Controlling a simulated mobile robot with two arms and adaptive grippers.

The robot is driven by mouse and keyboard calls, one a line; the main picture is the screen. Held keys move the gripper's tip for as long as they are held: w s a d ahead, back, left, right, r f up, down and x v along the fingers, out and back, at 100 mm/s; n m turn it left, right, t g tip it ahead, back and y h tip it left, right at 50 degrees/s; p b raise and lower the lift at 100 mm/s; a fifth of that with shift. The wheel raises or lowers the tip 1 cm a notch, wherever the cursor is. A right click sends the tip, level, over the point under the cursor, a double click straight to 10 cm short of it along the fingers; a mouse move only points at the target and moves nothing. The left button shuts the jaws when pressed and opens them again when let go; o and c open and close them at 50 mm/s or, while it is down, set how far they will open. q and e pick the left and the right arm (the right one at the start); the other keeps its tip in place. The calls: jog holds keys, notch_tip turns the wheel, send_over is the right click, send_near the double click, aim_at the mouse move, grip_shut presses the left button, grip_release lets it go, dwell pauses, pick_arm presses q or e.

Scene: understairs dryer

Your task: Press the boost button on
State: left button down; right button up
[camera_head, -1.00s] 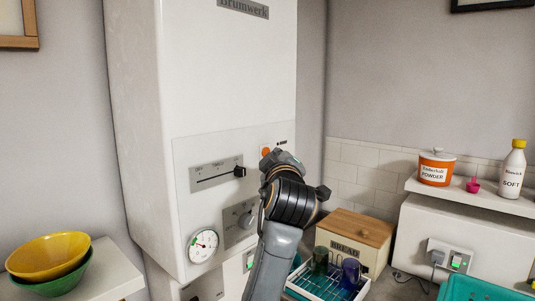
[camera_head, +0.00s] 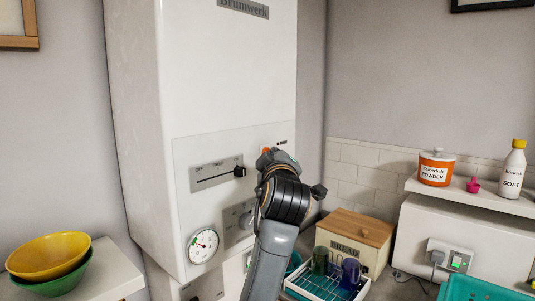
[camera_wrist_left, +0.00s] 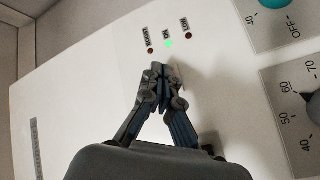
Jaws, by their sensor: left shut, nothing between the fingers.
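The white Brumwerk boiler (camera_head: 210,80) stands at the middle left. On its front panel is a small orange button (camera_head: 266,150), partly covered by my left gripper (camera_head: 270,157). In the left wrist view, my left gripper (camera_wrist_left: 160,72) is shut and empty, its fingertips pointing at the panel just below a row of three small lamps. The middle lamp (camera_wrist_left: 168,44) glows green; the outer two are dark red. No orange button shows in that view; the fingers may hide it. I cannot tell whether the fingertips touch the panel. My right gripper is not in view.
A slider with a black knob (camera_head: 240,171) is left of my gripper. A pressure gauge (camera_head: 203,245) is lower left. A teal knob (camera_wrist_left: 264,8) shows in the wrist view. A bread box (camera_head: 350,238) and dish rack (camera_head: 318,285) stand at the lower right.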

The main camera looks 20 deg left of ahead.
pick_arm(q)
jog(key=shift+a, duration=0.15)
dwell(0.4)
jog(key=shift+s+d, duration=0.15)
jog(key=shift+d, duration=0.4)
jog(key=shift+d, duration=0.1)
jog(key=shift+s+d+b, duration=0.25)
jog(key=shift+s+d, duration=0.1)
jog(key=shift+d, duration=0.55)
jog(key=shift+s+d+b, duration=0.25)
jog(key=shift+s+d, duration=0.05)
jog(key=shift+d, duration=0.6)
jog(key=shift+s+d+b, duration=0.25)
jog(key=shift+s+d, duration=0.1)
jog(key=shift+d, duration=0.55)
